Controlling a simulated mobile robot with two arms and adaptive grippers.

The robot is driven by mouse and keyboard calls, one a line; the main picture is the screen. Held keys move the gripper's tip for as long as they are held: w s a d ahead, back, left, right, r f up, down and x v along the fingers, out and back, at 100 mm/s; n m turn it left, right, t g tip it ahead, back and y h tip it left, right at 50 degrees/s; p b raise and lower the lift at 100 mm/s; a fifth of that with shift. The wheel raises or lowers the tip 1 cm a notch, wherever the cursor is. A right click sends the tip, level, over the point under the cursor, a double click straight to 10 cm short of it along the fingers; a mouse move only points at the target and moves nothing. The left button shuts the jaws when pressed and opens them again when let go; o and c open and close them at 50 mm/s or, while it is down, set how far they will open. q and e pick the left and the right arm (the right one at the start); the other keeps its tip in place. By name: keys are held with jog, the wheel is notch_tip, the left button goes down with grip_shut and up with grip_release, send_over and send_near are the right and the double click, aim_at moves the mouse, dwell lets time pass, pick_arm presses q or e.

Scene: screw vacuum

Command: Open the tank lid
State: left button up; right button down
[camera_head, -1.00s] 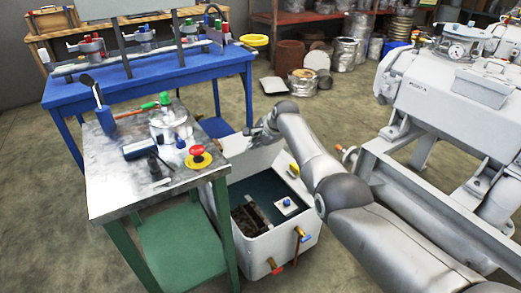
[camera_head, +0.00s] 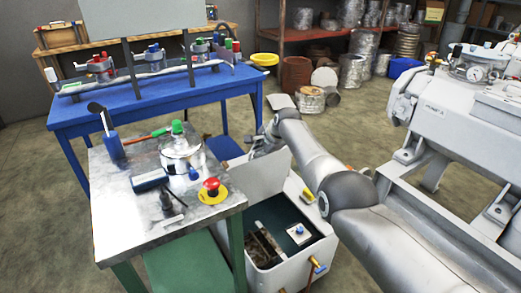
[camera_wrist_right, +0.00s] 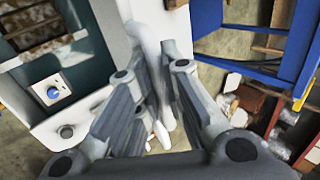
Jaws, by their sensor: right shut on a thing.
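The white tank (camera_head: 268,280) stands on the floor beside the green-legged bench. Its top is open, showing a dark interior with a brown opening and a small white plate with a blue knob (camera_head: 299,232). This knob also shows in the right wrist view (camera_wrist_right: 53,93). The white tank lid (camera_head: 258,174) is raised and stands steeply at the tank's far side. My right gripper (camera_head: 263,147) is at the lid's upper edge. In the right wrist view its fingers (camera_wrist_right: 160,100) are closed around the lid's white edge (camera_wrist_right: 148,28). My left gripper is not in view.
The metal-topped bench (camera_head: 125,215) with a red emergency button (camera_head: 211,187) and a pot stands close left of the tank. A blue table (camera_head: 150,108) is behind. A large grey machine (camera_head: 455,125) stands right of my arm. Metal cans and drums stand at the back.

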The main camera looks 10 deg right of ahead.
jog(key=c, duration=1.5)
grip_release()
jog(key=shift+s+d+r, duration=0.1)
jog(key=shift+s+r, duration=0.05)
jog(key=shift+r, duration=0.2)
jog(key=shift+v, duration=1.1)
jog(key=v, duration=0.9)
